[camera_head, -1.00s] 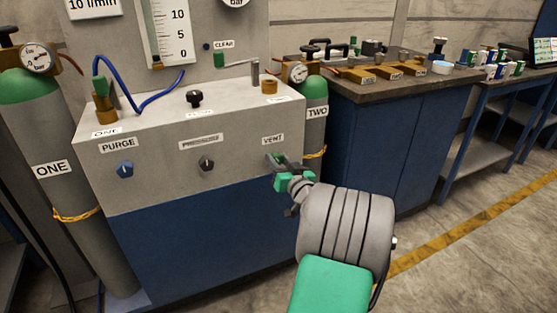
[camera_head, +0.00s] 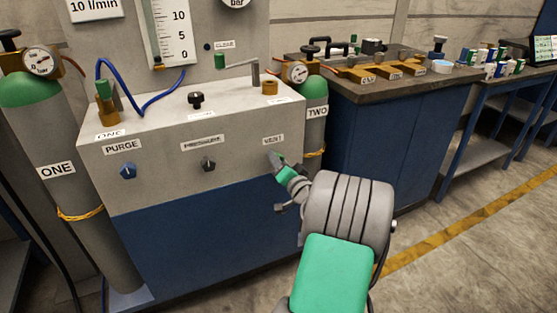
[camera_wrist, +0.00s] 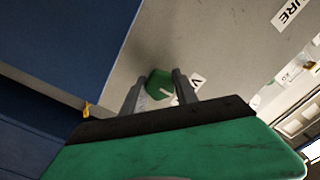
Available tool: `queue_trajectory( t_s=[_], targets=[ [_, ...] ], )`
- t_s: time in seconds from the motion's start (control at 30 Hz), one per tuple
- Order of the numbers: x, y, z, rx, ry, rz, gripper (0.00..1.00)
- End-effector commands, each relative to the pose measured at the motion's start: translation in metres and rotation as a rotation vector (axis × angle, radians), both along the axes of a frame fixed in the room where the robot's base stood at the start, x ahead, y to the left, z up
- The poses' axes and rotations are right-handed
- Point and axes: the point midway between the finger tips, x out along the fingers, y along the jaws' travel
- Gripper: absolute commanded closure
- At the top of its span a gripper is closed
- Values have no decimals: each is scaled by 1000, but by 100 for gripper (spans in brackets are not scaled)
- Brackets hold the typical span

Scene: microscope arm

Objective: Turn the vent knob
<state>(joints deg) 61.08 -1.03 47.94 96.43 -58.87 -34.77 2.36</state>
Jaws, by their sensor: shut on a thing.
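The vent knob is green with a pale mark and sits between my fingers in the wrist view (camera_wrist: 157,80). The VENT label (camera_head: 273,140) is just above my gripper (camera_head: 274,160) on the grey panel face. My gripper is shut on the knob, with one finger on each side in the wrist view (camera_wrist: 158,88). In the head view my gripper hides the knob. The grey panel (camera_head: 165,185) also holds a blue purge knob (camera_head: 128,171) and a dark pressure knob (camera_head: 207,164) to the left.
Gas cylinder ONE (camera_head: 60,195) stands at the left and cylinder TWO (camera_head: 315,125) just right of the panel. A blue cabinet (camera_head: 385,150) with brass blocks on top is further right. The floor (camera_head: 470,250) at the lower right is clear.

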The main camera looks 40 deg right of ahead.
Motion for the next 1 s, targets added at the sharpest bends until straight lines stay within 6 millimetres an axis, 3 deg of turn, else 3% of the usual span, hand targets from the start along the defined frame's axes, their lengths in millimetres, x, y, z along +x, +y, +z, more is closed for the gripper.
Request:
queue_trajectory(
  t_s=[0.33,0.37,0.6,0.87,1.0],
  targets=[
    [0,-1,0,3,-2,-1,100],
    [0,0,0,3,-2,-1,63],
    [0,0,0,3,-2,1,44],
    [-1,1,0,3,-1,0,43],
    [-18,4,1,4,0,-2,43]
  ],
)
